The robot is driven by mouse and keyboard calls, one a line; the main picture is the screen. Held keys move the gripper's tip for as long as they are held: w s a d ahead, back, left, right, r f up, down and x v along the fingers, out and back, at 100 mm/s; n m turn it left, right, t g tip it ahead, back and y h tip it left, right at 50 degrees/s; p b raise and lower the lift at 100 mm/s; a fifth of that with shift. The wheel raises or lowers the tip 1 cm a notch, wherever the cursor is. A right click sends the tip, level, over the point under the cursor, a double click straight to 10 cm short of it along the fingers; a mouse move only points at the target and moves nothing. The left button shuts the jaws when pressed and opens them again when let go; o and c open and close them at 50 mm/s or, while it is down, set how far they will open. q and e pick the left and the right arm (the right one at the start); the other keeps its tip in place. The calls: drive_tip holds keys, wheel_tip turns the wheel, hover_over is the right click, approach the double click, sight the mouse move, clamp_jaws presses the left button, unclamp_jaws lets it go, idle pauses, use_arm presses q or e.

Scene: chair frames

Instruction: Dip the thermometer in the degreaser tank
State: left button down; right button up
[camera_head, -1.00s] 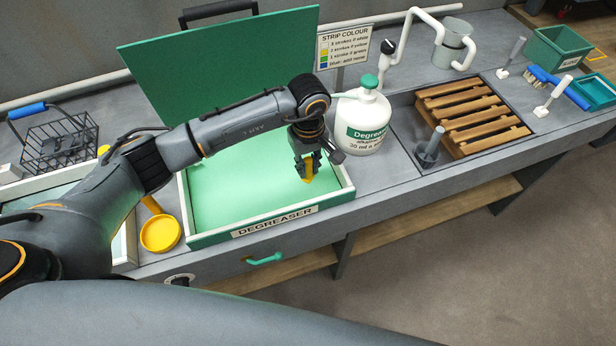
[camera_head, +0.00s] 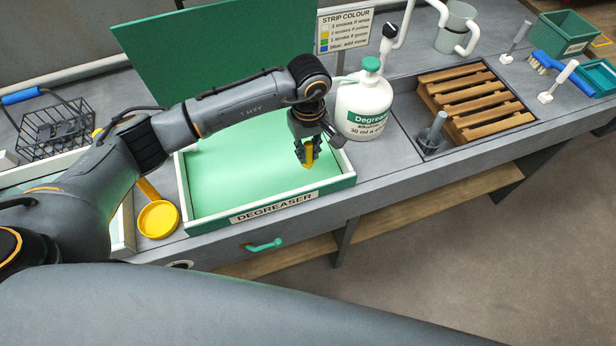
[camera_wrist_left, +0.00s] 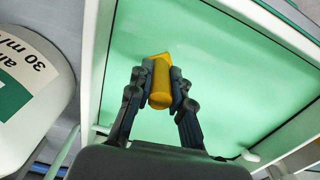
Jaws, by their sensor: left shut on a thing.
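The degreaser tank (camera_head: 268,213) is a shallow open tray with pale green contents, a white rim, a "DEGREASER" label and a raised green lid (camera_head: 220,60). My left gripper (camera_head: 308,160) is shut on a yellow thermometer (camera_head: 309,153), over the right part of the tank. The thermometer also shows between the fingers in the left wrist view (camera_wrist_left: 161,82), with the green surface behind it. Its tip appears above or near the liquid; I cannot tell whether it touches. My right gripper is not in view.
A white degreaser jug (camera_head: 362,104) stands close to the right of the gripper. A yellow ladle (camera_head: 158,219) lies left of the tank, near a wire basket (camera_head: 55,128). A sink with a wooden rack (camera_head: 470,105) is to the right. The strip colour sign (camera_head: 343,32) stands behind.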

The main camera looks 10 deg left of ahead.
use_arm(q)
drive_tip(key=shift+s+a, duration=0.1)
drive_tip(key=shift+a, duration=0.1)
drive_tip(key=shift+s+a, duration=0.2)
drive_tip(key=shift+a, duration=0.05)
drive_tip(key=shift+r, duration=0.1)
drive_tip(key=shift+r+p, duration=0.7)
drive_tip(key=shift+r, duration=0.9)
wheel_tip(320, 180, up, 6)
drive_tip(key=p, duration=0.2)
drive_tip(key=shift+f+p, duration=0.15)
drive_tip(key=shift+p, duration=0.15)
wheel_tip(320, 180, up, 11)
drive_tip(key=p, duration=0.4)
drive_tip(key=shift+r, duration=0.2)
